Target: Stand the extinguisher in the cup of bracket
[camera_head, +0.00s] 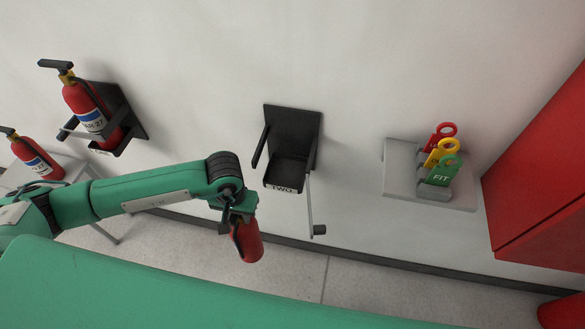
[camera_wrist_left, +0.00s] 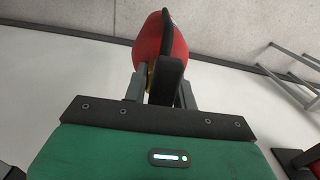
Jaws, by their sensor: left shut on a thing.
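My left gripper (camera_head: 238,208) is shut on a red extinguisher (camera_head: 248,243), which hangs below it, slightly tilted, left of and nearer than the bracket. In the left wrist view, the gripper's fingers (camera_wrist_left: 160,92) close around its dark top part, with the red body (camera_wrist_left: 152,42) beyond. Its label is not visible. The black wall bracket (camera_head: 292,128) marked TWO has an empty cup (camera_head: 288,172). A thin bar with a dark end (camera_head: 318,229) hangs from its right side. The extinguisher is apart from the bracket. My right gripper is out of view.
Another extinguisher (camera_head: 90,112) sits in a left-hand wall bracket (camera_head: 125,118). A further one (camera_head: 35,158) stands below it on a light stand (camera_head: 75,170). A red cabinet (camera_head: 535,175) stands at right.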

